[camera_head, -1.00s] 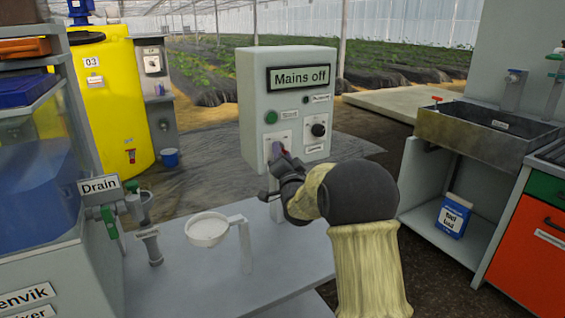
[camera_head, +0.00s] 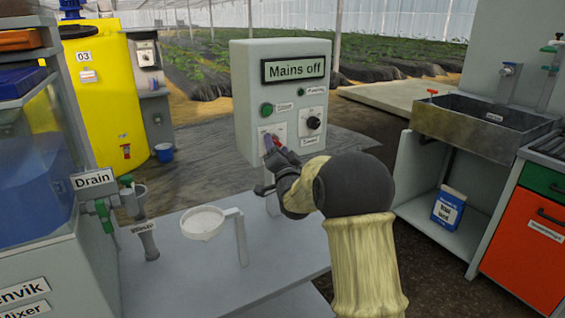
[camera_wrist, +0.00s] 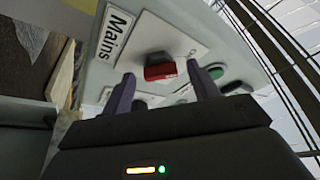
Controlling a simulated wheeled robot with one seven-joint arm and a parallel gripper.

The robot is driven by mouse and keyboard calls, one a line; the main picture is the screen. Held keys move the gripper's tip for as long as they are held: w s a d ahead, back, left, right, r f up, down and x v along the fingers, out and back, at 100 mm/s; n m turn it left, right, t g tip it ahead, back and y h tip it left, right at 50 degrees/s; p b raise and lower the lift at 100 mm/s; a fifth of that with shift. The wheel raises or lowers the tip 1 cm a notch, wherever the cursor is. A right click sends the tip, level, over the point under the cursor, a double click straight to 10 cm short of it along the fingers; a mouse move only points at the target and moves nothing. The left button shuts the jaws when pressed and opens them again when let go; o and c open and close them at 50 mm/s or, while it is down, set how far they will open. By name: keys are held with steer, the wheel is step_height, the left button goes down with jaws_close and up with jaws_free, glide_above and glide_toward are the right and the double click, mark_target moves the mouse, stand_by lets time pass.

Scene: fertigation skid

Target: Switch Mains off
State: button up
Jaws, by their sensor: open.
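The grey control box (camera_head: 250,110) stands on a post above the bench. Its top display (camera_head: 297,69) reads "Mains off". In the wrist view, a red switch knob (camera_wrist: 160,68) sits on a white plate (camera_wrist: 186,35) labelled "Mains". My gripper (camera_wrist: 163,88) is open, with one purple finger on each side of the knob in that picture. Whether the fingers touch it, I cannot tell. In the head view, my gripper (camera_head: 271,145) is at the panel's lower left and hides most of the switch.
A green button (camera_head: 267,109) and a black selector (camera_head: 313,123) share the panel. A white funnel cup (camera_head: 203,224) on a bracket and a valve labelled Drain (camera_head: 93,180) are at the left. A sink (camera_head: 470,127) stands at the right.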

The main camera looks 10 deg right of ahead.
steer(key=v, duration=1.7)
steer(key=shift+s+f, duration=0.1)
steer(key=shift+f, duration=0.05)
steer(key=s+f+n+g, duration=0.5)
steer(key=s+f+g, duration=0.3)
steer(key=f+g, duration=0.35)
steer(key=s+f+n+g, duration=0.4)
steer(key=s+g, duration=0.3)
steer(key=s, duration=0.8)
step_height(320, 180, up, 35)
steer(key=p, duration=3.6)
steer(key=shift+a+h, duration=0.15)
steer(key=shift+h, duration=0.25)
